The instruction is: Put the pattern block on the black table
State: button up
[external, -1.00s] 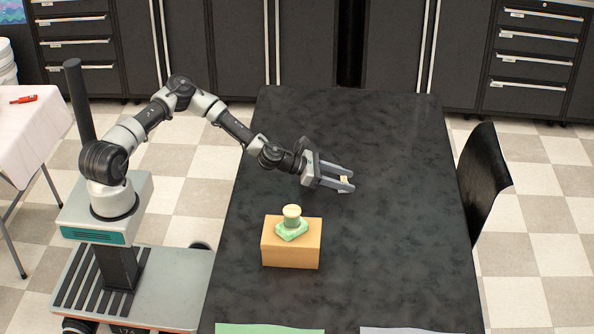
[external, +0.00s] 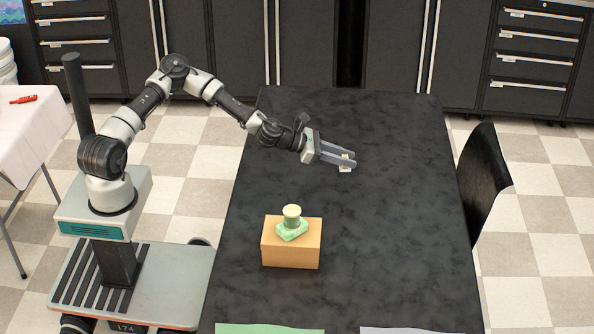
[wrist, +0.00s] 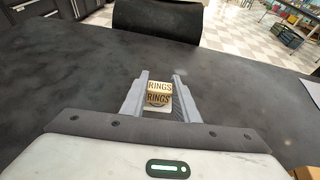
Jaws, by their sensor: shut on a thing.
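The pattern block is a small cream block (external: 345,167) between my gripper's fingertips. In the wrist view this block (wrist: 159,93) shows the word "RINGS" on two faces. My gripper (external: 343,160) is shut on it, over the far half of the black table (external: 390,240). The table also fills much of the wrist view (wrist: 70,85). I cannot tell for sure whether the block touches the table top or is just above it.
An orange-brown box (external: 291,250) stands on the table nearer the camera, with a green soap (external: 291,231) and a pale round-topped piece (external: 291,212) stacked on it. A black chair (external: 483,180) is at the right edge. The table around my gripper is clear.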

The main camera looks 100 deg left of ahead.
notch_tip(320, 180, up, 13)
jog(key=w+d+f+n+g+y+b, duration=0.1)
jog(key=w+d+f+n+y, duration=0.15)
jog(key=d, duration=0.95)
jog(key=w+d+f+n+y+b, duration=0.15)
jog(key=d+f, duration=0.25)
jog(key=d, duration=0.8)
jog(key=s+d+r+n+g+y+b, duration=0.1)
jog(key=s+d+r+n+g+y, duration=0.15)
jog(key=s+d, duration=0.7)
jog(key=s+d+r+n+g+y, duration=0.15)
jog(key=s+d+r, duration=0.4)
jog(key=d, duration=0.75)
jog(key=b, duration=0.1)
send_over(294, 301)
jog(key=shift+t, duration=0.4)
notch_tip(294, 301, down, 18)
jog(key=shift+f, duration=0.1)
jog(key=shift+f+b, duration=0.5)
jog(key=shift+f, duration=1.8)
jog(key=shift+f, duration=0.1)
